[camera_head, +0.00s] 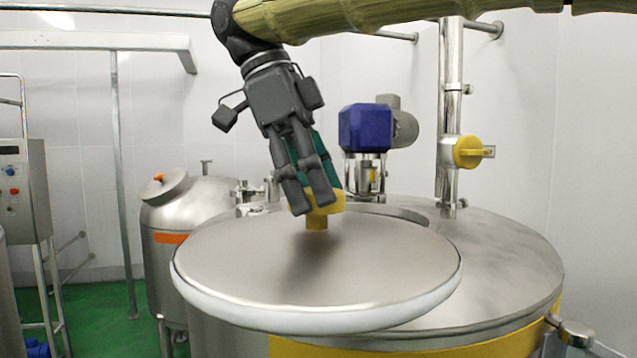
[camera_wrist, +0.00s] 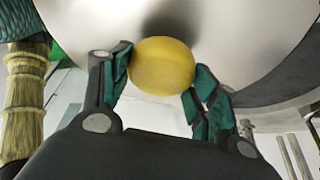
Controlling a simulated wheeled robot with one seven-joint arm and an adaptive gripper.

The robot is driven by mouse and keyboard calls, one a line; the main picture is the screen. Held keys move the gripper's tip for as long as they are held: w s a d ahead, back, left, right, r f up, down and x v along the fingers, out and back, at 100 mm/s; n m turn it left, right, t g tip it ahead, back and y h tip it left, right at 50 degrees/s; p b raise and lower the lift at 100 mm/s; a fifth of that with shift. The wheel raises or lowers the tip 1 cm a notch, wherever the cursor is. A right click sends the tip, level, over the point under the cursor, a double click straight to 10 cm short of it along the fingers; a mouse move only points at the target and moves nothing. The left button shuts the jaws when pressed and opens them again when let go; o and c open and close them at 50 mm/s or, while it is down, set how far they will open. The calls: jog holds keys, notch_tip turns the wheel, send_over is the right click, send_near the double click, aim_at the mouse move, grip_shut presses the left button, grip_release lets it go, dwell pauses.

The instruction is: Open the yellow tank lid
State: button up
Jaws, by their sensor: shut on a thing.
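The yellow-banded tank (camera_head: 520,290) is a large steel vessel at the lower right of the head view. Its round steel lid (camera_head: 230,262) has a pale rim and a yellow knob (camera_head: 318,224). The lid is shifted to the left, overhanging the tank's side, and part of the dark opening (camera_head: 402,214) shows behind it. My gripper (camera_head: 312,205) reaches down from above and is shut on the knob. In the wrist view the knob (camera_wrist: 162,66) sits between the two green-padded fingers, with the lid (camera_wrist: 255,25) beyond it.
A blue motor (camera_head: 366,128) stands behind the lid. A steel pipe with a yellow valve (camera_head: 468,152) rises at the back right. A smaller tank with an orange label (camera_head: 170,238) stands at the left, beside a control panel (camera_head: 14,190). Green floor shows at the lower left.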

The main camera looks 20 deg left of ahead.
jog(key=o, duration=1.2)
jog(key=shift+o, duration=1.2)
jog(key=shift+w+f, duration=0.1)
jog(key=shift+w, duration=0.1)
jog(key=shift+s, duration=0.1)
jog(key=v, duration=0.6)
jog(key=shift+v, duration=0.8)
